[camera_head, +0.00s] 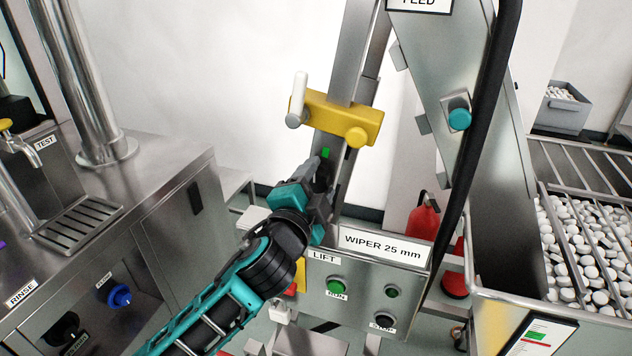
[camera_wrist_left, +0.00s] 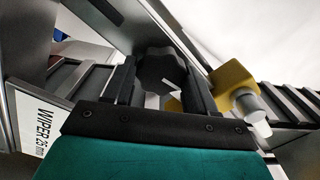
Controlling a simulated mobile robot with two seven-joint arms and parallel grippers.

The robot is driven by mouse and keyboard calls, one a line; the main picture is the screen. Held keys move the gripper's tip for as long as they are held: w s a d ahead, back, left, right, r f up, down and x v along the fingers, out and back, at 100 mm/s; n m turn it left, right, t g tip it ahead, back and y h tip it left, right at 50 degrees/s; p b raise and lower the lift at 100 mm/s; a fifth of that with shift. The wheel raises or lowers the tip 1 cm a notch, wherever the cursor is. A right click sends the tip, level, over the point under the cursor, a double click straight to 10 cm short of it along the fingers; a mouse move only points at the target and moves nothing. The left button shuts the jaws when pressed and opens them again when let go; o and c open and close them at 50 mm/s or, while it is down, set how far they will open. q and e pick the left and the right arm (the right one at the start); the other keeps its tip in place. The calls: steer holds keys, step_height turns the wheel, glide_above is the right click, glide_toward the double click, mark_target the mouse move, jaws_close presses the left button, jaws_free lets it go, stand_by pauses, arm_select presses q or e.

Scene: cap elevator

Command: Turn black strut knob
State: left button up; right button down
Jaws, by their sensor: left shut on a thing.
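The black strut knob (camera_wrist_left: 160,70) has a lobed rim and sits between the two fingers of my left gripper in the left wrist view. My left gripper (camera_head: 322,178) is at the steel strut in the head view, just below the yellow clamp block. It is shut on the knob, with one finger on each side. In the head view the knob is mostly hidden by the gripper. A small green mark (camera_head: 325,152) shows on the strut just above the fingers. My right gripper is in neither view.
The yellow block (camera_head: 345,118) with a pale handle stands out just above my gripper. Below are the WIPER 25 mm sign (camera_head: 382,246) and the button panel (camera_head: 360,290). A steel rinse bench (camera_head: 150,175) is at left, a cap bin (camera_head: 590,260) at right.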

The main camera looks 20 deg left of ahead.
arm_select(q)
steer(key=shift+m, duration=1)
steer(key=shift+f, duration=0.1)
steer(key=o, duration=1)
steer(key=shift+c, duration=0.2)
steer(key=shift+s, duration=0.1)
steer(key=s+b, duration=0.1)
steer(key=s, duration=1.1)
steer(key=shift+s+a, duration=0.2)
steer(key=shift+s, duration=0.2)
